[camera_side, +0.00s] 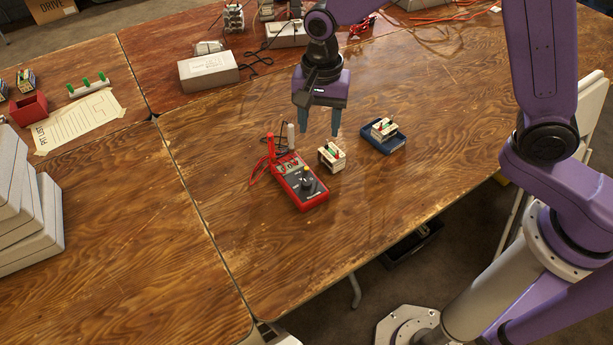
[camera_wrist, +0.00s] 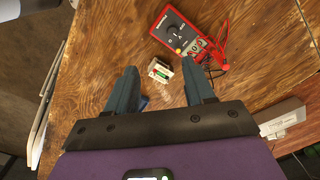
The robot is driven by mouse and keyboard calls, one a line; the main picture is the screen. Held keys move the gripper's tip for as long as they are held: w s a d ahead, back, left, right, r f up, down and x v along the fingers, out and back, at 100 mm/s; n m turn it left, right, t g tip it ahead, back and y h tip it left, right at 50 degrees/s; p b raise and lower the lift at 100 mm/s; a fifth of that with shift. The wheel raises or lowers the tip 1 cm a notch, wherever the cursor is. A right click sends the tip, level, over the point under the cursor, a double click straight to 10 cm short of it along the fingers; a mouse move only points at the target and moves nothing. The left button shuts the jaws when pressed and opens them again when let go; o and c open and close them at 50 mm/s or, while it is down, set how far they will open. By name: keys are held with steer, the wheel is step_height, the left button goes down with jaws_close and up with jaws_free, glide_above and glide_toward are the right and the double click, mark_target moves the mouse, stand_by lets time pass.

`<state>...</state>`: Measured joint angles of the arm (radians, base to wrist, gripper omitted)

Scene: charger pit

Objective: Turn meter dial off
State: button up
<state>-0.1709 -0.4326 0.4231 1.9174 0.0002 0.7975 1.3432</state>
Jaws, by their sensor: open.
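A red and dark grey multimeter (camera_side: 299,181) lies on the wooden table, left of and nearer the side camera than my gripper. Its round dial (camera_side: 307,184) is on the dark face; the knob's exact setting is too small to read. In the wrist view the meter (camera_wrist: 180,33) is at the top, beyond my fingertips, with its dial (camera_wrist: 172,29) facing up. Red leads (camera_side: 265,168) are at its far left end. My gripper (camera_side: 318,133) is open and empty, above the table and apart from the meter. In the wrist view its two fingers (camera_wrist: 160,76) stand wide apart.
A small white battery holder (camera_side: 331,156) stands right beside the meter. A blue tray (camera_side: 384,139) carrying another holder is further right. A beige box (camera_side: 208,71) stands at the back. A paper sheet (camera_side: 77,123) lies at left. The table in front of the meter is clear.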

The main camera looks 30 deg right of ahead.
mark_target(306, 182)
steer(key=w+f+m, duration=0.1)
steer(key=f, duration=0.5)
steer(key=w+f+m, duration=0.1)
steer(key=f, duration=0.6)
steer(key=w+a+f+m, duration=0.1)
steer(key=f, duration=0.5)
steer(key=shift+w+f+m, duration=0.1)
steer(key=shift+f+m, duration=0.2)
steer(key=shift+f, duration=0.1)
jaws_close()
